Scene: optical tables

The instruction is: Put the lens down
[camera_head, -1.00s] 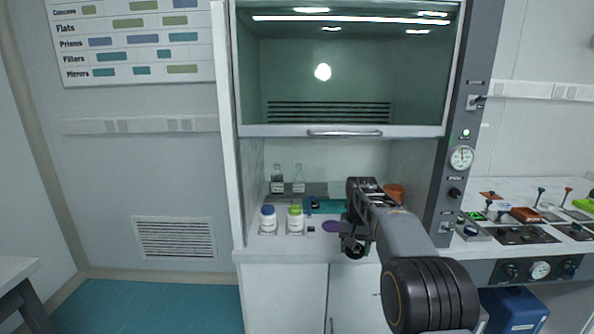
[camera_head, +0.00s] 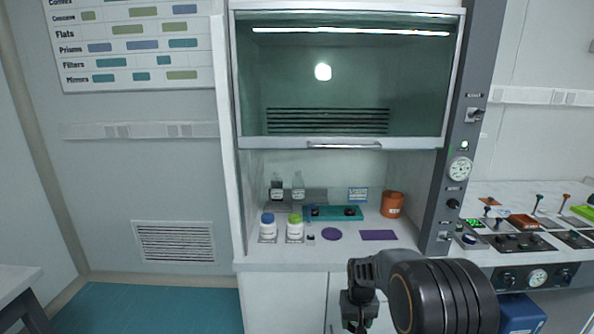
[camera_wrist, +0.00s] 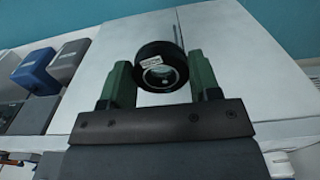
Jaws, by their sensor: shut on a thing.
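The lens (camera_wrist: 160,66) is a black ring mount with clear glass and a small white label. In the wrist view it sits between the two green fingers of my gripper (camera_wrist: 158,84), which is shut on it. In the head view my gripper (camera_head: 354,304) hangs in front of the fume hood, below the edge of its worktop. The lens is hard to make out in that view. No surface is seen touching the lens.
The hood worktop (camera_head: 300,253) holds a purple disc (camera_head: 331,234), a purple rectangle (camera_head: 379,235), a blue-capped bottle (camera_head: 268,227), a green-capped bottle (camera_head: 295,227), a teal tray (camera_head: 332,213) and an orange pot (camera_head: 392,205). The raised sash (camera_head: 345,143) hangs above.

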